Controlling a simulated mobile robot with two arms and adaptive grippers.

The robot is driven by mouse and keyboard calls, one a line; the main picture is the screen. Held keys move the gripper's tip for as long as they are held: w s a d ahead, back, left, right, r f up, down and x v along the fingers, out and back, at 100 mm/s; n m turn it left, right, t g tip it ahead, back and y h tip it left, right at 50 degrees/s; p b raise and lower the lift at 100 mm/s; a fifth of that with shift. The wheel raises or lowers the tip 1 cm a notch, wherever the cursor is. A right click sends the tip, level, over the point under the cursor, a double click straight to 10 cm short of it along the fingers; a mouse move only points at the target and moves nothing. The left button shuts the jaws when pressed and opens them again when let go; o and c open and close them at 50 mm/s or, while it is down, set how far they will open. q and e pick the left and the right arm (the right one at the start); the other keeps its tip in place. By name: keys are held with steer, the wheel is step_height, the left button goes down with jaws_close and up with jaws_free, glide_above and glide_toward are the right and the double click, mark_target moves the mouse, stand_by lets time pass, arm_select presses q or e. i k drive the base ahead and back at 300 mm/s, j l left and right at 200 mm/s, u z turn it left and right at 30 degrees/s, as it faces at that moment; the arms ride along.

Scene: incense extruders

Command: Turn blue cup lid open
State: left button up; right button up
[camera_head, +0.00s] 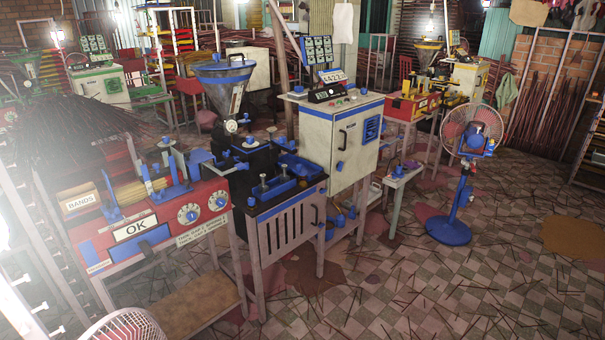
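No part of my left or right gripper shows in the head view. I cannot tell for sure which thing is the blue cup lid. A cone-shaped hopper with a blue rim (224,72) stands upright on the black extruder (255,150) left of centre. Small blue parts, among them a blue tray (298,165), sit on top of the slatted white and blue cabinet (292,222) beside it. They are too small to tell a cup or lid apart, or whether one is open.
A white control cabinet (341,140) stands behind the extruder. Tiled floor (400,290) with scattered sticks lies in front. Another fan's guard (125,326) shows at the bottom edge.

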mark_target(299, 166)
steer(key=l, duration=0.2)
steer(key=i+l, duration=0.5)
steer(key=i+l+u, duration=0.15)
steer(key=i+l, duration=0.2)
steer(key=l, duration=0.25)
steer(key=i+l, duration=0.35)
steer(key=l, duration=0.15)
steer(key=u, duration=0.05)
